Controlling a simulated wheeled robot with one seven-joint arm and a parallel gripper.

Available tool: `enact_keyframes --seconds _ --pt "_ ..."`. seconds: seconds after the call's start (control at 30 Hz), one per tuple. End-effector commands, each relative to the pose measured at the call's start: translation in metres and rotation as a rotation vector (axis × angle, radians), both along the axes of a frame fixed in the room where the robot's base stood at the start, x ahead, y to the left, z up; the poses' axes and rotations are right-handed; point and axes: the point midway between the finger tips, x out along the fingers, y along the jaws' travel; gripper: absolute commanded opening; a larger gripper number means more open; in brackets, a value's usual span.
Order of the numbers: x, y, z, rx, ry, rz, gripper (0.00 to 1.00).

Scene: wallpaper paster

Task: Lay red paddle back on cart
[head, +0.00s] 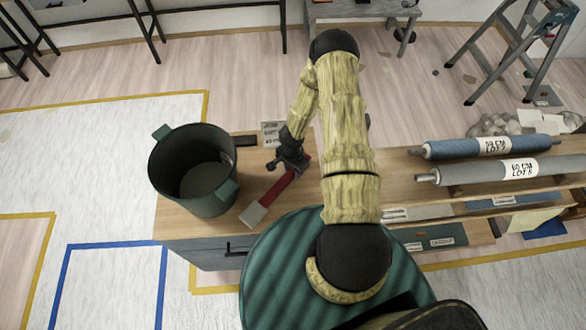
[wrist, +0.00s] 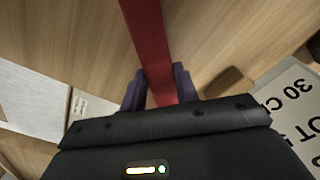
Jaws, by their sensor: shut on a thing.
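The red paddle (head: 271,195) has a red handle and a pale, flat end. In the head view it slants over the wooden cart top (head: 172,221), just right of the green bucket, with its pale end toward the front edge. My gripper (head: 291,166) is shut on the red handle near its back end. In the wrist view the red handle (wrist: 146,35) runs up between the two dark fingers of my gripper (wrist: 163,88). I cannot tell whether the paddle touches the cart top or hangs just above it.
A dark green bucket (head: 166,176) stands left of the paddle. A label card (head: 272,133) lies behind my gripper. Blue (head: 450,149) and grey (head: 470,171) rolls lie at the right. A stepladder (head: 509,50) stands at the back right.

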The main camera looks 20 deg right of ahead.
Motion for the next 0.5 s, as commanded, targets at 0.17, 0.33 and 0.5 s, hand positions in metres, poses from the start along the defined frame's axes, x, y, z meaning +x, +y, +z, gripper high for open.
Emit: enact_keyframes --seconds 0.17,0.33,0.5 --pt "0.0 0.0004 0.0001 0.0 0.0 0.001 0.52" --pt "0.0001 0.0005 0.0003 0.0 0.0 0.001 0.52" --pt "0.0006 0.0005 0.0036 0.0 -0.001 0.002 0.52"
